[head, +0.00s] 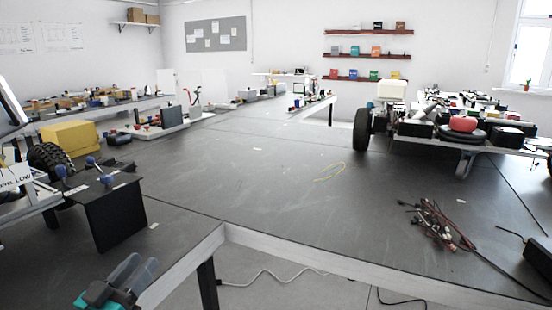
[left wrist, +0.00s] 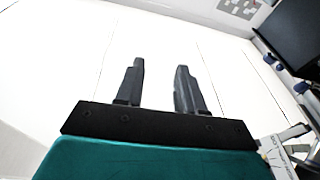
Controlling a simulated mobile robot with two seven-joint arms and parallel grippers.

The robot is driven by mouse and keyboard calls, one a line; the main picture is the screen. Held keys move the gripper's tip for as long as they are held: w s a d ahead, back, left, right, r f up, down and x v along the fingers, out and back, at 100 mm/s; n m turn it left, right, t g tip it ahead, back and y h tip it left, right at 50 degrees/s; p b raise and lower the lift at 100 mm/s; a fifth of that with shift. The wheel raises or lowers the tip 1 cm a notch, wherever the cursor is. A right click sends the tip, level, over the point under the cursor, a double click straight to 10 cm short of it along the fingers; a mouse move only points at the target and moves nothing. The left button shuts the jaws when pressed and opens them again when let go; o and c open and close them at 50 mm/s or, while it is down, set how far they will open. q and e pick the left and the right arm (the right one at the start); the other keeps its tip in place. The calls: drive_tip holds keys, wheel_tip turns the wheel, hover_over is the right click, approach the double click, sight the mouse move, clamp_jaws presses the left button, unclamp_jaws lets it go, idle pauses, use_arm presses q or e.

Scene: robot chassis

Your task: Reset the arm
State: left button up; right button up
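My left gripper (head: 132,275) is at the lower left of the head view, in front of the table's near edge and close to a black panel. In the left wrist view its two dark fingers (left wrist: 158,85) stand apart with a clear gap and nothing between them. My right gripper shows in neither view.
A grey table (head: 270,165) fills the middle and is mostly clear. A wheeled chassis (head: 400,120) stands at the back right. A bundle of wires (head: 438,222) lies at the right. The black panel (head: 115,215) and a yellow box (head: 72,135) are at the left.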

use_arm(q)
drive_tip(key=s+d+f+m+g+y, duration=0.1)
drive_tip(key=s+f+m+g+y, duration=0.3)
drive_tip(key=s+f, duration=0.65)
drive_tip(key=s+f+m+g+h, duration=0.1)
drive_tip(key=s+f+m+g, duration=0.1)
drive_tip(key=s+f+g, duration=0.8)
drive_tip(key=w+d+f+n+t+p, duration=0.1)
drive_tip(key=d+n+t, duration=0.4)
drive_tip(key=d, duration=0.5)
drive_tip(key=shift+w+p, duration=0.3)
drive_tip(key=shift+p, duration=0.25)
